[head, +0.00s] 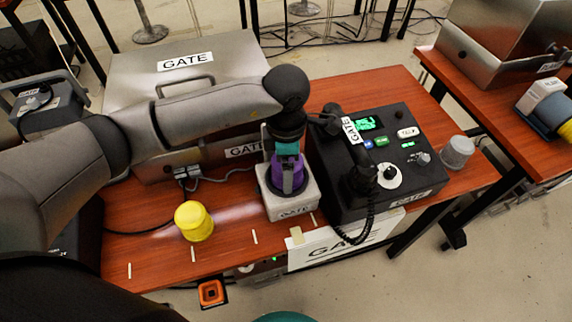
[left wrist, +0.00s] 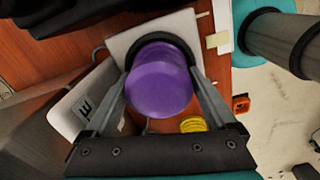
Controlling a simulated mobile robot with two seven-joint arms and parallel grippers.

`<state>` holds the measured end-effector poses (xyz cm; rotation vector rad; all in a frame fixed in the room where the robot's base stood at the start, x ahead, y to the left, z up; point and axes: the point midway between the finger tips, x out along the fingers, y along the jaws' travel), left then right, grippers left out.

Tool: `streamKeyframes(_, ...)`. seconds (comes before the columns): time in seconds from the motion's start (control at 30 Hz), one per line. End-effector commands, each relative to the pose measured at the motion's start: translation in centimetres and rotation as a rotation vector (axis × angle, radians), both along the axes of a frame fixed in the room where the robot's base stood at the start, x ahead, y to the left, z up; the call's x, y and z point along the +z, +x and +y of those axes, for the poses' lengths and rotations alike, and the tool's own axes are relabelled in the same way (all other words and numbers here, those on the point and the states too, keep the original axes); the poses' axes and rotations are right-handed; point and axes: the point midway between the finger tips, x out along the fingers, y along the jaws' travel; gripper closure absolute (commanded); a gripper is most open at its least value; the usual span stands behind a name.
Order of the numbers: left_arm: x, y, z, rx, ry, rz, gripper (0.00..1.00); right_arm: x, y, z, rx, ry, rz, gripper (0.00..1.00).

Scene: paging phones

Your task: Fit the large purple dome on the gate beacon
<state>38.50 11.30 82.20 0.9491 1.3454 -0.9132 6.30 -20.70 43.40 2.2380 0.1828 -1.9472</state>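The large purple dome (head: 275,170) is upright on the gate beacon (head: 292,207), a pale square box labelled GATE in the middle of the table. The left wrist view shows the purple dome (left wrist: 160,85) inside the dark ring of the beacon (left wrist: 125,42). My left gripper (head: 288,185) reaches down over it from above. Its fingers (left wrist: 160,75) lie against opposite sides of the dome, which fills the space between them. Whether the dome sits fully down in the ring is hidden. My right gripper is in neither view.
A yellow dome (head: 194,222) stands on the table left of the beacon. A black phone console (head: 375,165) with a coiled cord is close on the right, with a grey dome (head: 457,152) past it. A metal GATE case (head: 190,75) stands behind. The table's front edge is near.

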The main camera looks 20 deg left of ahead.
Motion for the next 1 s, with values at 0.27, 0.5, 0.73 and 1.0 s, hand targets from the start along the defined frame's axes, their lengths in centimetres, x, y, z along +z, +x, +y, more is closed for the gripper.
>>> streamKeyframes(0.27, 0.0, 0.0, 0.0, 0.001, 0.001, 0.000, 0.00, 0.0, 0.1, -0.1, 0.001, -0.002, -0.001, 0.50)
streamKeyframes(0.5, 2.0, 0.1, 0.0, 0.000, 0.001, -0.004, 0.00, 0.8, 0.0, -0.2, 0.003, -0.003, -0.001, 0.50)
streamKeyframes(0.73, 7.2, 0.0, -0.1, -0.001, -0.001, -0.005, 0.00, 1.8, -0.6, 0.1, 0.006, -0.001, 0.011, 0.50)
streamKeyframes(1.0, 11.5, -0.2, -0.1, 0.001, 0.001, -0.002, 0.00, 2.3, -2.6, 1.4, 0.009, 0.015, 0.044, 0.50)
